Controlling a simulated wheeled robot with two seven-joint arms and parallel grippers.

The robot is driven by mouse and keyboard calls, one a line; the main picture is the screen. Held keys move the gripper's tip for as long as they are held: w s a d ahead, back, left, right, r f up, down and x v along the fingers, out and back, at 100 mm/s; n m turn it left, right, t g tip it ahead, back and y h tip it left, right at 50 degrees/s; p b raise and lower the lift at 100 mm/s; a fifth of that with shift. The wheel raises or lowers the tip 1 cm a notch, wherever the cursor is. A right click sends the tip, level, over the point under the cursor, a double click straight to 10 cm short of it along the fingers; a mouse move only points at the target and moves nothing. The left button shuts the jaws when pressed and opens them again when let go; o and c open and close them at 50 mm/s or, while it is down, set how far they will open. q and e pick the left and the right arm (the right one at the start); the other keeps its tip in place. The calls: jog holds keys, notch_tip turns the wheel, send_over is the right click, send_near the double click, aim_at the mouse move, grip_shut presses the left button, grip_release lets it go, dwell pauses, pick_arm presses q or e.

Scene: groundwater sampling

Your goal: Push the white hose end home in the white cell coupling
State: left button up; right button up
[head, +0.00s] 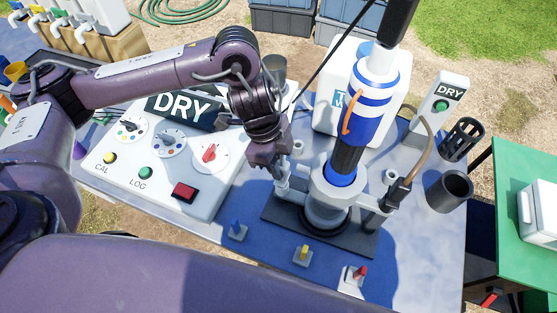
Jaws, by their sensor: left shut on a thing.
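The flow cell (328,205) is a grey-white round body on a dark base plate, with a blue and black column standing in it. My left gripper (282,186) is at the left side of the cell, pointing down. It is shut on a small pale piece that looks like the white hose end, mostly hidden by the fingers. The white coupling cannot be told apart from the pale cell parts beside the fingers. Whether the hose end touches or sits in it is too small to tell. My right gripper is not in view.
A white control box (150,190) with a DRY display stands left of the cell. Blue (237,231), yellow (303,253) and red (359,273) fittings stand in front. A tan hose (425,135) with a dark end is at the right, near a dark cup (450,190).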

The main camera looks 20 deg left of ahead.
pick_arm(q)
jog(key=shift+a+b+x, duration=0.15)
jog(key=shift+b+x, duration=0.2)
jog(key=shift+x, duration=0.25)
jog(key=shift+a+b+x, duration=0.15)
jog(key=shift+b+x, duration=0.2)
jog(key=shift+x, duration=0.2)
jog(key=o, duration=0.9)
jog(key=shift+o, duration=0.2)
jog(key=v, duration=0.7)
jog(key=shift+r+p, duration=0.35)
jog(key=shift+p, duration=0.1)
jog(key=shift+a+f, duration=0.1)
